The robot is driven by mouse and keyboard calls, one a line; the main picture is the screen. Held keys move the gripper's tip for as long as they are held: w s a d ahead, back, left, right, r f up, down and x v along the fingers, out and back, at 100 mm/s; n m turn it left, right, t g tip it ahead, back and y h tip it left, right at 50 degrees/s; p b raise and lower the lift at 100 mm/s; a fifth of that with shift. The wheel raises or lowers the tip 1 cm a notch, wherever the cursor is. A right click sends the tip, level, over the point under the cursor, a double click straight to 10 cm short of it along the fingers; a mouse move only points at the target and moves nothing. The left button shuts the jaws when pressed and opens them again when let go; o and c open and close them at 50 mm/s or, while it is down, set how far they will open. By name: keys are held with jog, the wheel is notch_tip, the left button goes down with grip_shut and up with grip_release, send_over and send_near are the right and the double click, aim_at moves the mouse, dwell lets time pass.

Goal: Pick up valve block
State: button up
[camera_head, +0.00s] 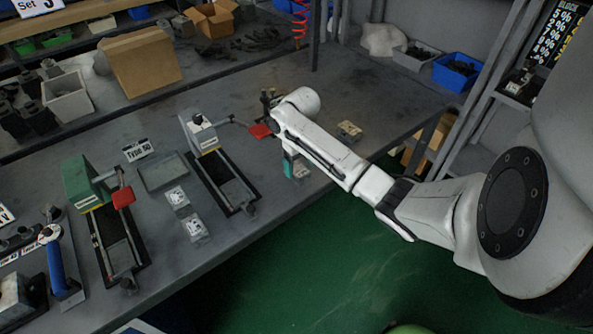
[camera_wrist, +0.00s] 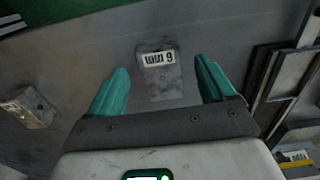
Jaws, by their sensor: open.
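A grey valve block (camera_wrist: 160,80) with a white label on top lies on the grey workbench, between the two teal fingers of my gripper (camera_wrist: 161,68) in the wrist view. The fingers are open, with a gap on each side of the block; I cannot tell how high they are above the bench. In the head view my gripper (camera_head: 291,166) is near the bench's front edge, with the block (camera_head: 301,172) partly hidden behind a finger. A second block (camera_head: 349,130) lies farther right, also at the left of the wrist view (camera_wrist: 28,107).
A grey vice-like fixture (camera_head: 205,138) stands left of my gripper, and a green one (camera_head: 88,183) farther left. Two small blocks (camera_head: 177,197) and a shallow tray (camera_head: 163,173) lie between them. A blue bin (camera_head: 457,72) stands at the back right. The bench behind the gripper is mostly clear.

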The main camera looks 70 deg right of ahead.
jog(key=shift+f, duration=1.2)
jog(key=shift+c, duration=0.5)
jog(key=c, duration=1.4)
